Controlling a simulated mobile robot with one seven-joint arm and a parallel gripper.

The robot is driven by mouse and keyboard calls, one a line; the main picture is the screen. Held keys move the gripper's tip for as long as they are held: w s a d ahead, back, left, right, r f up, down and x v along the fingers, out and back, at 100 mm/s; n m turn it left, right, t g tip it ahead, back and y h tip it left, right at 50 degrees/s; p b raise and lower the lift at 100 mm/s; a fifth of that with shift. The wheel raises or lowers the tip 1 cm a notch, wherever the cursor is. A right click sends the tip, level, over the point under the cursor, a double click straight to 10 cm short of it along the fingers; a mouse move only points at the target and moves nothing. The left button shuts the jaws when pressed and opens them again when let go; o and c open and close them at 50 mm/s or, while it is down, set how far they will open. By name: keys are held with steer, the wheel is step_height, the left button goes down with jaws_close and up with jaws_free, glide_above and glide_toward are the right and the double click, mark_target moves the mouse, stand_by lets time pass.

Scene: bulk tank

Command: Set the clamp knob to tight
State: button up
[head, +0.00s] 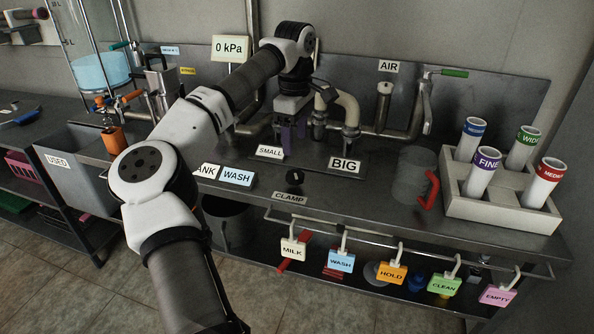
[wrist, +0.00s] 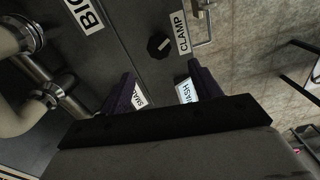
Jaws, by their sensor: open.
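The clamp knob (head: 294,177) is a small black round knob on the steel worktop, just behind the white CLAMP label (head: 289,198). In the wrist view the knob (wrist: 159,46) shows a small pale mark, with the CLAMP label (wrist: 182,33) beside it; I cannot read which setting it is on. My gripper (head: 293,140) has purple fingers and hangs above the worktop, behind the knob and apart from it. In the wrist view my gripper (wrist: 161,72) is open and empty, with the knob beyond the gap between its fingertips.
SMALL (head: 270,152) and BIG (head: 345,166) labels stand close to my gripper. Bent pipes (head: 347,108) rise behind it. A front rail (head: 365,230) carries several hanging tags. A tube rack (head: 500,207) stands right, near a red handle (head: 430,189). The worktop around the knob is clear.

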mark_target(296, 174)
step_height(296, 174, down, 10)
steer(key=shift+d+r, duration=0.1)
stand_by(0.4)
steer(key=c, duration=1)
